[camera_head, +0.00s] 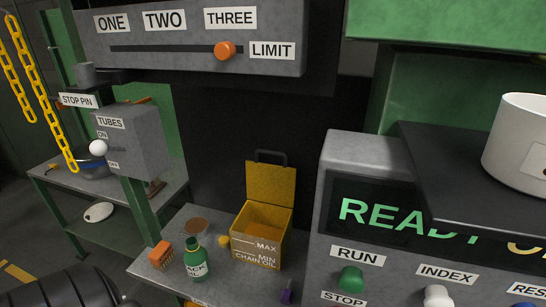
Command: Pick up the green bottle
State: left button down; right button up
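The green bottle (198,264) stands upright on the grey low table (175,283) at the lower middle of the head view. Neither of my grippers shows in this view.
An orange brush (159,254) lies close left of the bottle. A yellow open box (258,249) marked CHAIN OIL stands to its right, and a brown round item (197,226) lies behind. The grey control cabinet (345,150) rises at right. A grey switch box (135,140) overhangs at upper left.

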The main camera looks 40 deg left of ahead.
aim_at(196, 258)
jog(key=u, duration=1.85)
